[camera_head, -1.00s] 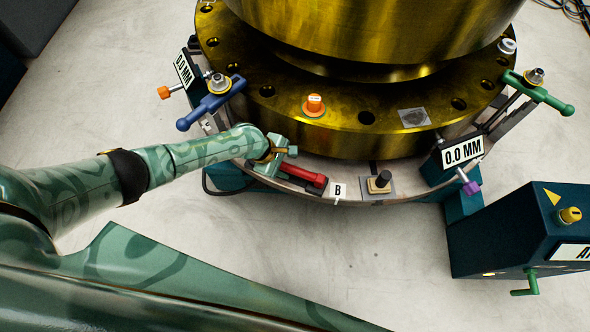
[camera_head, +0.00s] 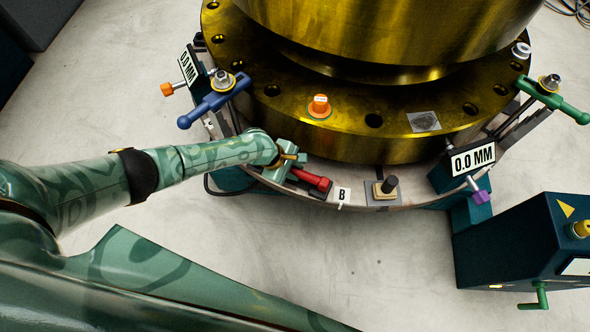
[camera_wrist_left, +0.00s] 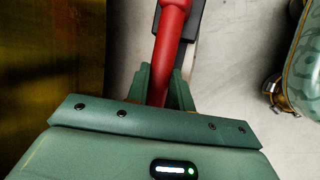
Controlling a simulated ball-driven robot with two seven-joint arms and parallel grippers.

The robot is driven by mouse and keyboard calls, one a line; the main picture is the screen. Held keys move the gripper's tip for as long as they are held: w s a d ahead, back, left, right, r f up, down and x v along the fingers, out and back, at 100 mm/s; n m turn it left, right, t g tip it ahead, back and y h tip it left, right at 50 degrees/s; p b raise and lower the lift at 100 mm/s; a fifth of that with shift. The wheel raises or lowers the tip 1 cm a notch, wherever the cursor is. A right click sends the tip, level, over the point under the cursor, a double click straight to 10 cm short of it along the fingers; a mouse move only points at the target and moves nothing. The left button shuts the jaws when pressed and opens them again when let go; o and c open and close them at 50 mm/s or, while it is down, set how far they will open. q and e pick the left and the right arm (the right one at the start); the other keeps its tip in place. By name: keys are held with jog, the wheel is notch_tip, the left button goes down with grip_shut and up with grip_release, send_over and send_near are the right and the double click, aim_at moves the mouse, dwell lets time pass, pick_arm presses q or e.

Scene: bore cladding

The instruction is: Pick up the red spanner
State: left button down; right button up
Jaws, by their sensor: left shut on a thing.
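The red spanner (camera_head: 312,179) lies at the front rim of the ring around the brass flange, left of the tag marked B. My left gripper (camera_head: 290,170) is at its left end, seen from above. In the left wrist view the red spanner (camera_wrist_left: 169,42) runs up from between the two green fingers of my left gripper (camera_wrist_left: 160,90), which is shut on it. The spanner's lower part is hidden by the gripper body. A dark holder strip shows beside it. I cannot tell whether the spanner is clear of its holder.
The brass flange (camera_head: 345,135) stands close behind the gripper. A blue-handled clamp (camera_head: 212,100) is at the left and a green-handled one (camera_head: 555,100) at the right. A black-knobbed plate (camera_head: 382,192) is right of tag B (camera_head: 342,196).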

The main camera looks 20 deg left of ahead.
aim_at(295, 170)
pick_arm(q)
notch_tip(295, 170, up, 4)
jog(key=shift+w+f+p, duration=0.15)
jog(key=shift+f+p, duration=0.05)
jog(key=shift+p, duration=0.95)
jog(key=s+d+r+p, duration=0.8)
jog(key=s+r+p, duration=0.1)
jog(key=s+p, duration=0.2)
jog(key=shift+s+p, duration=0.35)
jog(key=shift+p, duration=0.55)
pick_arm(e)
jog(key=w+r, duration=0.2)
jog(key=r, duration=0.4)
jog(key=w+a+r+t, duration=0.1)
jog(key=w+r, duration=0.1)
jog(key=r, duration=0.5)
jog(key=shift+w+a+r+t, duration=0.2)
jog(key=shift+w+t, duration=0.1)
jog(key=shift+w, duration=0.1)
pick_arm(q)
jog(key=shift+r, duration=0.1)
